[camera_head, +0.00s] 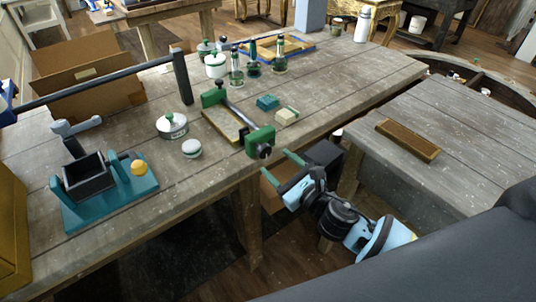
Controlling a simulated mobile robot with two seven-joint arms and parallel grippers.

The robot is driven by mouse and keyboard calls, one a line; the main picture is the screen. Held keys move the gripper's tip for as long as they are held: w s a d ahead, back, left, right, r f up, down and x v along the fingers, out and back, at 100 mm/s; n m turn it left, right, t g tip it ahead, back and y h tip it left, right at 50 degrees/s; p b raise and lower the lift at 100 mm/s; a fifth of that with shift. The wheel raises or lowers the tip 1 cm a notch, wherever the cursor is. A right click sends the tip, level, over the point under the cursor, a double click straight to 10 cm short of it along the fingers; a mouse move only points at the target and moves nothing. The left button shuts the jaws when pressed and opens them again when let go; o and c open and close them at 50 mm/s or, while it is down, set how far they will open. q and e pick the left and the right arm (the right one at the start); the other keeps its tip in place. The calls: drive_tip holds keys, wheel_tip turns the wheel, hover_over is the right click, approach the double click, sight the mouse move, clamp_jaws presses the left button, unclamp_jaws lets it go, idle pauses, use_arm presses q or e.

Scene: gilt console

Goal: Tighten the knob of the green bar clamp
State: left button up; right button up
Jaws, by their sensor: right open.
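The green bar clamp (259,138) lies on the workbench near its front edge. Its far green jaw and near green jaw are joined by a metal bar, with a wooden piece (222,125) along it. The dark knob (264,151) faces the front edge, on the near jaw. My right gripper (281,168) is open and empty, in front of the bench edge, just below and to the right of the knob, apart from it in the picture. Its two green-tipped fingers point toward the bench. My left gripper is not in view.
A teal vise-like fixture (110,200) stands at the left front. A round tin (172,126), a small white-and-green lid (192,148), a teal block (267,102) and a cream block (287,116) lie near the clamp. A brown brush-like block (408,141) lies on the right table.

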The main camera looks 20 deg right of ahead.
sight(266, 153)
drive_tip(key=shift+x, duration=2.55)
drive_tip(key=shift+c, duration=0.2)
drive_tip(key=c, duration=1)
